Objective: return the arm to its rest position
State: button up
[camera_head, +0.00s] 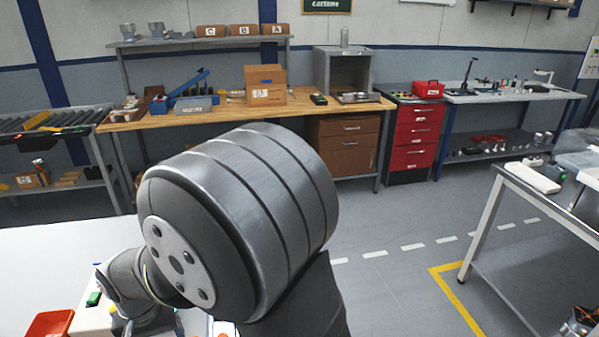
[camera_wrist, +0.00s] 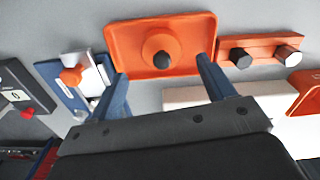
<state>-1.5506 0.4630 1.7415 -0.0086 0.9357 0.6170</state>
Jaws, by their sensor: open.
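My gripper (camera_wrist: 162,68) shows in the wrist view as two blue fingers spread apart, with nothing between the tips. Past the tips lies an orange tray (camera_wrist: 120,42) on a grey surface, holding a round orange piece with a dark knob (camera_wrist: 162,60). I cannot tell how high the fingers are above it. In the head view my own arm fills the middle, and the gripper is hidden behind it.
An orange block with two pegs (camera_wrist: 262,46) is right of the tray. A blue plate with an orange knob (camera_wrist: 72,75) and a dark device (camera_wrist: 18,92) are left. A pale box (camera_wrist: 190,97) is near the right finger. Benches stand behind across open floor (camera_head: 390,285).

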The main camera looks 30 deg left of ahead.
jog(key=w+d+r, duration=0.7)
jog(key=w, duration=0.3)
jog(key=w+a+r+n, duration=0.2)
jog(key=w+a+n, duration=0.15)
jog(key=a, duration=0.25)
jog(key=w+a+r+n, duration=0.2)
jog(key=a+n, duration=0.3)
jog(key=shift+n, duration=0.25)
jog(key=s+a+f, duration=0.6)
jog(key=shift+s+a, duration=0.1)
jog(key=shift+s, duration=0.3)
jog(key=o, duration=0.6)
jog(key=shift+c, duration=0.2)
